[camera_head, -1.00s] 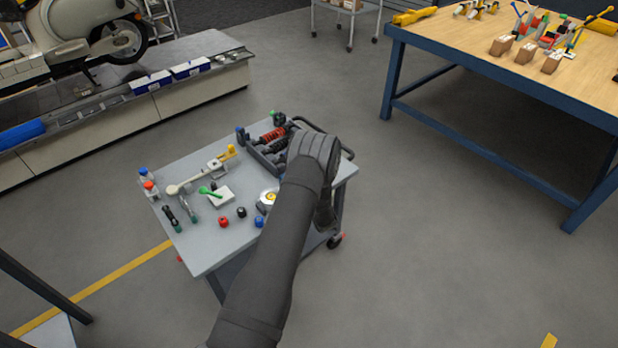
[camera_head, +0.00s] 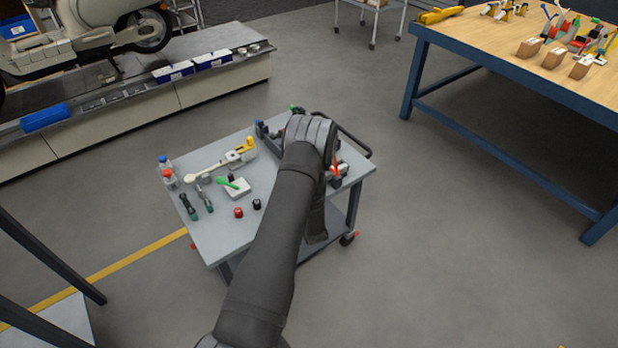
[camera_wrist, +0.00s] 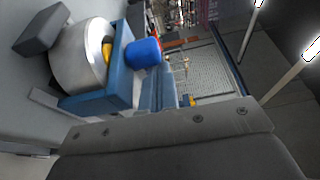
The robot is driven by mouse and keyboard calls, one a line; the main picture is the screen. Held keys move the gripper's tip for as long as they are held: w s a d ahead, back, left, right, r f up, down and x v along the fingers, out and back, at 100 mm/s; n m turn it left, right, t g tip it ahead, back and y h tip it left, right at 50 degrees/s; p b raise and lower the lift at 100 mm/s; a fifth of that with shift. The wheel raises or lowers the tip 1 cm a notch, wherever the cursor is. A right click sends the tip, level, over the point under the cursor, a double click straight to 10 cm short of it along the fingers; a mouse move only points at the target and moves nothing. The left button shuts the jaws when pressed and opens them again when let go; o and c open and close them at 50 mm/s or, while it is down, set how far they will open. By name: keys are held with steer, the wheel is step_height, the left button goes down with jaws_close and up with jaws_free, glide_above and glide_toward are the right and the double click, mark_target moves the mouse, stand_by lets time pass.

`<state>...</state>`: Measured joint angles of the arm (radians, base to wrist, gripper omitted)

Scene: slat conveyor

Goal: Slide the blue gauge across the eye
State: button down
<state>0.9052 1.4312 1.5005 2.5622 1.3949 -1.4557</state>
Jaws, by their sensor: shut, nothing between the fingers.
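In the wrist view a silver drum (camera_wrist: 82,58) with a yellow part inside its rim lies close to the camera at left. It looks like the eye, but I cannot be sure. A blue bracket-like piece (camera_wrist: 118,62), probably the gauge, stands against its rim. A shiny blue knob (camera_wrist: 143,53) projects from it. My gripper (camera_wrist: 165,140) fills the bottom of the wrist view as a dark grey edge, shut and empty, close below the blue piece; contact cannot be told. In the head view my arm covers this spot of the cart.
The grey cart top (camera_head: 222,232) carries red-capped and blue-capped bottles (camera_head: 168,172), dark-handled tools (camera_head: 196,202), a white block with a green spoon (camera_head: 236,187), and a red knob (camera_head: 238,212). A dark tray lies behind my wrist. A wooden-topped bench (camera_head: 500,55) stands right; floor between is clear.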

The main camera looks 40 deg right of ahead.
steer(key=shift+a, duration=0.7)
steer(key=d, duration=0.4)
steer(key=shift+s+d, duration=0.15)
steer(key=shift+d, duration=0.25)
steer(key=v, duration=1)
steer(key=shift+a, duration=0.2)
